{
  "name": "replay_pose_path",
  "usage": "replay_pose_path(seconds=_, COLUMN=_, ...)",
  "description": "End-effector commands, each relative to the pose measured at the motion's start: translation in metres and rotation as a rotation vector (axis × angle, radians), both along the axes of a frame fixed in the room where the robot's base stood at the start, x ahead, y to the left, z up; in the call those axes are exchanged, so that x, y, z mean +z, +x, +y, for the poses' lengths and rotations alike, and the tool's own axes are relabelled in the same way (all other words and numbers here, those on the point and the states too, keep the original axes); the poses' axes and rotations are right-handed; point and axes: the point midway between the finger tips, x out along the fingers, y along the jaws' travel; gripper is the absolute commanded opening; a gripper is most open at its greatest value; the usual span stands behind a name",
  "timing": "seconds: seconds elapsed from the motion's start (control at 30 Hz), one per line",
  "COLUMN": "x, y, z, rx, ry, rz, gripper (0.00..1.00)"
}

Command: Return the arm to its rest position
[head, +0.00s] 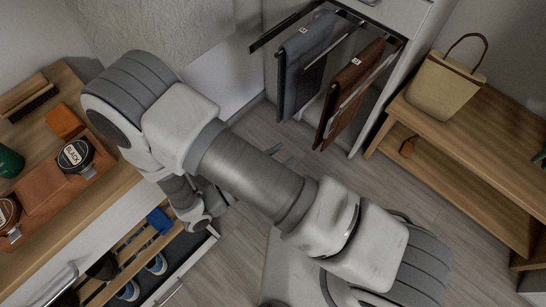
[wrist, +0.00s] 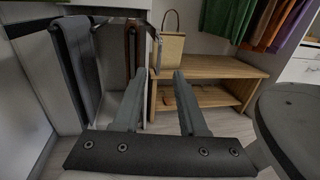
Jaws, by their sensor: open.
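My gripper (wrist: 160,76) is open and empty in the wrist view, with a clear gap between its two grey fingers. It points toward the space between the hanging rack and the low wooden bench. In the head view the arm stretches across the middle of the picture, over the floor. There the gripper (head: 284,156) is mostly hidden behind the arm, and only grey finger parts show beside it. Nothing touches the fingers.
A pull-out rack holds grey trousers (head: 307,60) and brown trousers (head: 350,85). A wooden bench (head: 470,145) carries a tan bag (head: 445,88). At left, a wooden counter (head: 118,182) holds shoe-care things above an open shoe drawer (head: 190,262). Floor (head: 245,225) shows between them.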

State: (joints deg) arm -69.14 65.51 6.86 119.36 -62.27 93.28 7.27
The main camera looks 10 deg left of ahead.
Motion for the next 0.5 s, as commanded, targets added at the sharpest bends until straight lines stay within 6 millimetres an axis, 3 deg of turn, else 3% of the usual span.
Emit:
replay_pose_path(seconds=0.2, x=0.0001, y=-0.0116, z=0.0113, rx=-0.001, ry=-0.001, rz=0.000, gripper=0.42)
replay_pose_path(seconds=0.5, x=-0.0001, y=-0.0121, z=0.0118, rx=-0.001, ry=-0.001, rz=0.000, gripper=0.42)
